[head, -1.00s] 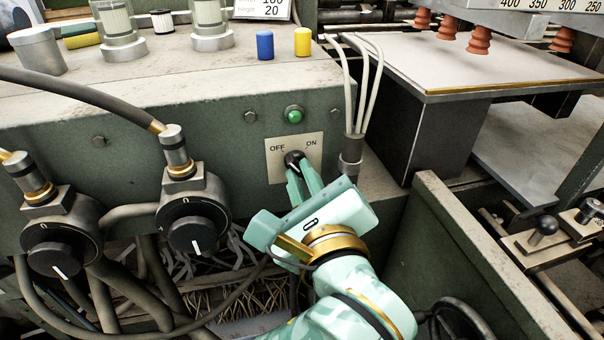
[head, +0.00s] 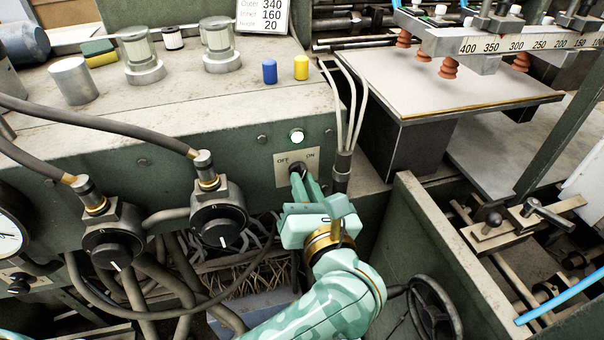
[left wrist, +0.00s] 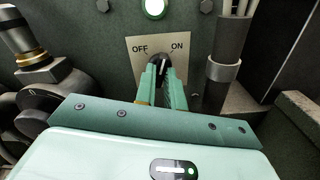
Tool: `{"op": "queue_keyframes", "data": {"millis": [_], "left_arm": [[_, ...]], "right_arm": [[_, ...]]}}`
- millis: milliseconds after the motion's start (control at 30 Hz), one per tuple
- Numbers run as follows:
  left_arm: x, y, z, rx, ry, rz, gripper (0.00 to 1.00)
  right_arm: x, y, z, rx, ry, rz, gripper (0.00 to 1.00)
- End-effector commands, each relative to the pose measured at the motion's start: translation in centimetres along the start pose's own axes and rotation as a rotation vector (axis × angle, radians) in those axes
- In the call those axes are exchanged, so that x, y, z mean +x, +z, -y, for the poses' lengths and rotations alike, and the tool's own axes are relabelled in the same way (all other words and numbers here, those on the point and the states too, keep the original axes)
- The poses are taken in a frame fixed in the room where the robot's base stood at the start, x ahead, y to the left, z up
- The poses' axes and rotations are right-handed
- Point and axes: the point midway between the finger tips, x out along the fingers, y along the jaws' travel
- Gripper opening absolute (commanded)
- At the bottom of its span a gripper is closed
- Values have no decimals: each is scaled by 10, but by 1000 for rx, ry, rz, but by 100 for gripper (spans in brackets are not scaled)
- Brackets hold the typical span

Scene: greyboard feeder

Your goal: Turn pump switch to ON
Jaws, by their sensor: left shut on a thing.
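The pump switch (head: 297,169) is a black knob on a pale plate (head: 282,155) marked OFF on the left and ON on the right. My left gripper (head: 302,184) reaches it from below and is shut on the knob. In the left wrist view the two green fingers (left wrist: 162,84) flank the knob (left wrist: 159,64), hiding its lower part. The knob's white mark tilts up and right, toward ON. The lamp (head: 297,136) above the plate glows bright whitish green; it also glows in the left wrist view (left wrist: 154,8). My right gripper is not in view.
Hoses (head: 342,160) run close on the right of the plate. Two black-knobbed regulators (head: 219,226) stand out on the left. A green side wall (head: 440,260) and a handwheel (head: 432,312) are to the right. Blue (head: 269,71) and yellow (head: 301,68) cylinders stand on top.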

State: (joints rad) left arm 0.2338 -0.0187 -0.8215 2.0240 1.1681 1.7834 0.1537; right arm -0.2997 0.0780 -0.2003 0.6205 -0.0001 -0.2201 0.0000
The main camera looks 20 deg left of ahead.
Motion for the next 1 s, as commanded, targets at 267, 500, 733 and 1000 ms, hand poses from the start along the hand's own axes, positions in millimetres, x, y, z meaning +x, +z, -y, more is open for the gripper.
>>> {"op": "queue_keyframes", "data": {"millis": [267,500,733,1000], "left_arm": [[-1,5,-2,238,-1,-1,0],[-1,3,-1,389,-1,-1,0],[-1,1,0,467,-2,-1,0],[0,0,1,495,-2,0,0]], "right_arm": [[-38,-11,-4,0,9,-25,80],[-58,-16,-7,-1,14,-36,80],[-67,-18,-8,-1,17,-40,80],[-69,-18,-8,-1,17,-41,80]]}}
